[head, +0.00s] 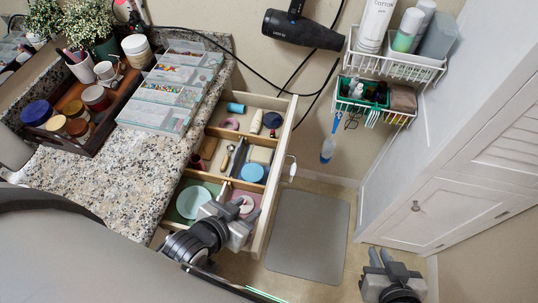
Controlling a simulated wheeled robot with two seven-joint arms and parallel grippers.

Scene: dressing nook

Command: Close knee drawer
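The knee drawer (283,140) stands pulled out from under the granite counter, its light front panel facing right. A small pale handle (291,170) sits midway along that front. Wooden dividers split the drawer into compartments holding small toiletries. My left gripper (243,217) is over the near end of the drawer, inside the line of its front and apart from the handle. It hides part of the near compartments. The gap between its fingers is not clear. My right gripper (381,256) is low at the lower right, away from the drawer, with its two fingers apart and nothing between them.
The granite counter (120,190) carries a wooden tray (98,128) of jars and clear organizer boxes (165,95). A hair dryer (300,30) and wire baskets (395,65) hang on the wall. A grey mat (310,230) lies on open floor before the drawer. A white cabinet (440,205) stands right.

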